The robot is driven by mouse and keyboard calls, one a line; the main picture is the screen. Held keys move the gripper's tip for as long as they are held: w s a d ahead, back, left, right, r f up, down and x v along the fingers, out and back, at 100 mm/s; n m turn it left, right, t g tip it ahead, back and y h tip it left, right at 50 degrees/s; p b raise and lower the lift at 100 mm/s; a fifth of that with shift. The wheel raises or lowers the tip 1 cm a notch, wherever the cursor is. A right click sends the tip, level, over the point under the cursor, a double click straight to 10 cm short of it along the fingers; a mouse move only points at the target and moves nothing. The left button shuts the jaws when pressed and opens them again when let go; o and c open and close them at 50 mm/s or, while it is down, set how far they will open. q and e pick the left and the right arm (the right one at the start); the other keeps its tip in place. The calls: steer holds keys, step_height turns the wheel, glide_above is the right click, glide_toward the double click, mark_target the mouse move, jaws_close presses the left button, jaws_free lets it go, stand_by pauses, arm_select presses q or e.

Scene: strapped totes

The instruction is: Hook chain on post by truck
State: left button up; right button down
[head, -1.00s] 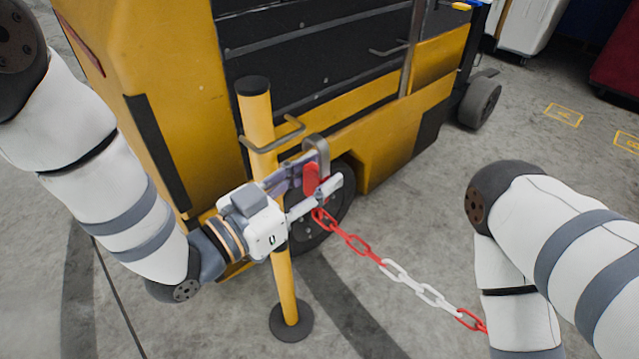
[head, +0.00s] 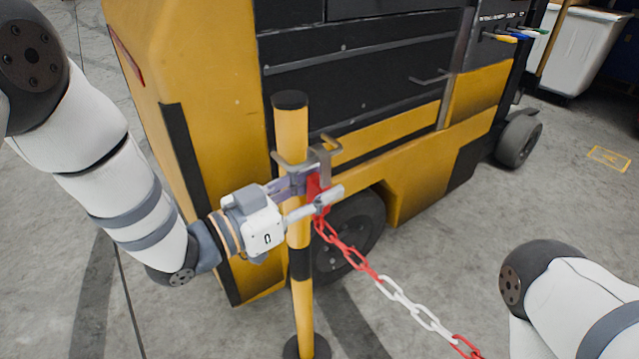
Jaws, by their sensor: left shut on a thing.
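The yellow post (head: 293,132) with black bands stands upright beside the yellow and black truck (head: 225,120). A grey bracket (head: 282,161) with bent arms sticks out near its top. My left gripper (head: 318,192) is shut on the red end piece (head: 312,186) of the red and white chain (head: 392,289). A grey hook (head: 323,156) above that piece overlaps the bracket's right arm; I cannot tell whether it touches or hangs on it. The chain slopes down to the lower right. My right gripper is out of view; only its arm shows at lower right.
The truck's black wheel (head: 352,236) is just behind the post, with its rear wheel (head: 518,141) further right. The grey floor (head: 450,225) between the truck and my right arm is clear except for the chain.

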arm_select(q)
steer(key=shift+f, duration=0.15)
steer(key=o, duration=1.3)
steer(key=v, duration=1.2)
steer(key=s+a+f+n+g+y+p, duration=0.3)
steer(key=s+a+f+n+y, duration=0.15)
steer(key=s+f, duration=0.4)
steer(key=s+a+f+n+g+y+p, duration=0.2)
steer(key=s+a+f+n+y+p, duration=0.1)
steer(key=s+f+y, duration=0.5)
steer(key=s+a+f+n+g+y+p, duration=0.1)
steer(key=s+g, duration=0.3)
steer(key=s, duration=0.7)
steer(key=s+a+f+n+g+y+p, duration=0.1)
steer(key=s+a+g, duration=0.3)
steer(key=s, duration=0.7)
steer(key=shift+s+n, duration=0.25)
steer(key=shift+n, duration=0.5)
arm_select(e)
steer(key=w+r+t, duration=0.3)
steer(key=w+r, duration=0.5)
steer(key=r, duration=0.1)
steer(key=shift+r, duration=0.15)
arm_select(q)
steer(key=shift+w, duration=0.1)
